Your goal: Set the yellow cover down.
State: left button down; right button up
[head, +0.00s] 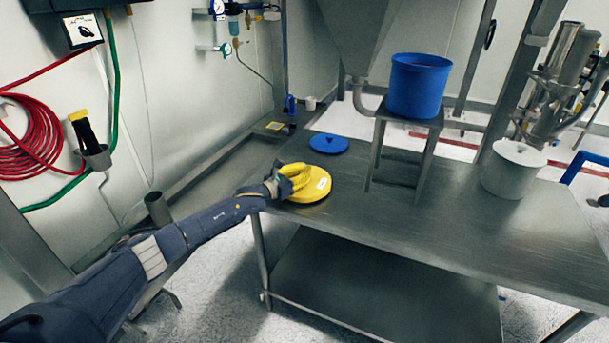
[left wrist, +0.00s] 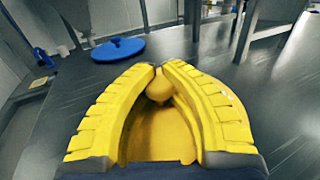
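The yellow cover (head: 317,188) is a round disc with a small pale label, at the left front edge of the steel table (head: 420,225). It looks level and at or just above the tabletop; I cannot tell if it touches. My left gripper (head: 297,177) has yellow fingers and reaches the cover from the left. In the left wrist view its fingers curve together, their tips (left wrist: 159,66) almost meeting, around the cover's rounded knob (left wrist: 159,88). Most of the cover is hidden there by the fingers. My right gripper is not in view.
A blue lid (head: 328,144) lies on the table just behind the cover. A blue bucket (head: 417,88) stands on a metal stand (head: 403,150) to the right. A white pot (head: 513,170) is further right. The table's front middle is clear.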

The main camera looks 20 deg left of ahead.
pick_arm(q)
jog(key=shift+f, duration=0.55)
jog(key=shift+f, duration=0.15)
jog(key=c, duration=1.5)
grip_release()
jog(key=shift+c, duration=0.2)
